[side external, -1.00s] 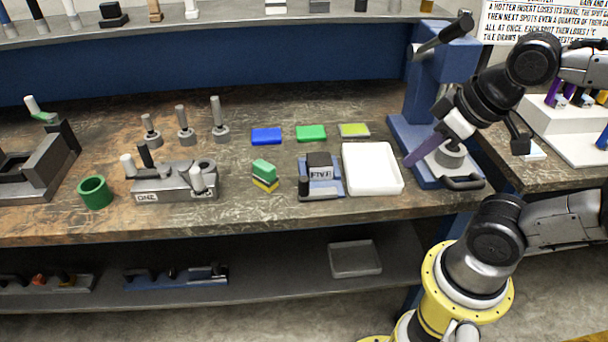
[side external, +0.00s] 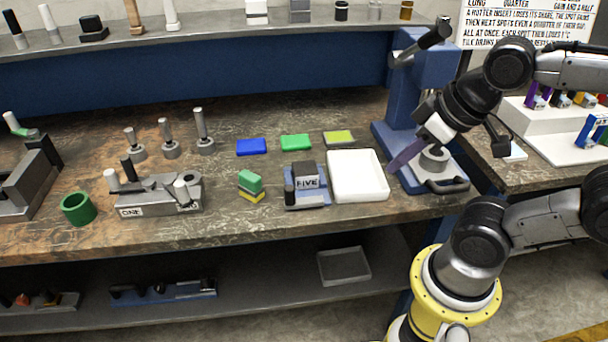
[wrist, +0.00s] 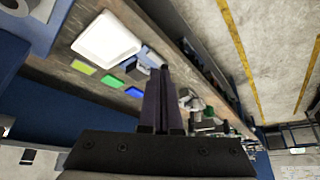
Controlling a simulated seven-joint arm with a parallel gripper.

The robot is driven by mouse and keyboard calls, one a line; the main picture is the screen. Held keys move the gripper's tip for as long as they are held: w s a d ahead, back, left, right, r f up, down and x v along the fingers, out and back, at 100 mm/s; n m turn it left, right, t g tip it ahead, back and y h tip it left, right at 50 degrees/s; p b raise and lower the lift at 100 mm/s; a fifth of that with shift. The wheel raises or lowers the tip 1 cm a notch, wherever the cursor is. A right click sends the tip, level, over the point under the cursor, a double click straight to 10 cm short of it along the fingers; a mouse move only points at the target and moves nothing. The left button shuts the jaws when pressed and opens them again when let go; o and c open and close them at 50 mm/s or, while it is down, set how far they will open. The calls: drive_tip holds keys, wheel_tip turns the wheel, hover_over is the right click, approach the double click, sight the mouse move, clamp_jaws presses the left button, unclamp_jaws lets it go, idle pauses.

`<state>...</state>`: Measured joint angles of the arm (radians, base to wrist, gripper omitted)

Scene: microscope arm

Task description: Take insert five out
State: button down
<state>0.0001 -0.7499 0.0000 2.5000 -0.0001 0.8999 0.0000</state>
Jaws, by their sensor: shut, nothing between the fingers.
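Insert five is a dark block with a label reading FIVE (side external: 308,182), seated in a blue holder (side external: 318,198) on the bench. A black upright post stands at the holder's left front. My gripper (side external: 392,168), with purple fingers, is shut and empty. It is to the right of the holder, beyond the white tray and in front of the blue microscope stand. In the wrist view my gripper's fingers (wrist: 162,100) are together, with nothing visible between them. The fingers partly block the view toward the holder there.
An empty white tray (side external: 357,176) lies between holder and gripper. The microscope stand (side external: 425,80) rises close behind my gripper. Blue (side external: 251,146), green (side external: 295,142) and yellow-green (side external: 338,137) pieces lie behind the holder. A stacked green-and-yellow piece (side external: 250,184) and block ONE (side external: 160,197) stand left.

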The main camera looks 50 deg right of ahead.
unclamp_jaws()
idle(0.4)
